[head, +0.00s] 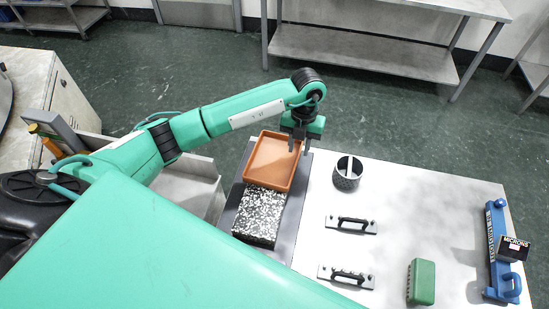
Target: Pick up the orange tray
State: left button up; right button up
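The orange tray (271,162) is shallow and rectangular. It lies at the far left of the white table, on a dark grey plate (296,205), just beyond a black-and-white speckled block (260,216). My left gripper (298,152) points down at the tray's far right corner. Its two fingers are apart, with a gap between them, near the right rim. I cannot tell whether they touch the tray. My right gripper is not in view.
On the white table (430,195) stand a dark round holder (347,173), two black-handled plates (351,224) (346,275), a green block (421,282) and a blue tool (498,240) with a small black box (514,249). The table's middle right is clear.

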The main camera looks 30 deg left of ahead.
aim_at(274, 160)
pick_arm(q)
jog(key=shift+s+f, duration=0.1)
jog(key=shift+f, duration=0.15)
jog(key=f+p, duration=0.1)
jog(key=f, duration=0.1)
jog(key=s+f+p, duration=0.1)
jog(key=f, duration=0.1)
jog(key=shift+s+d+p, duration=0.1)
jog(key=shift+p, duration=0.2)
jog(key=shift+f, duration=0.3)
grip_shut()
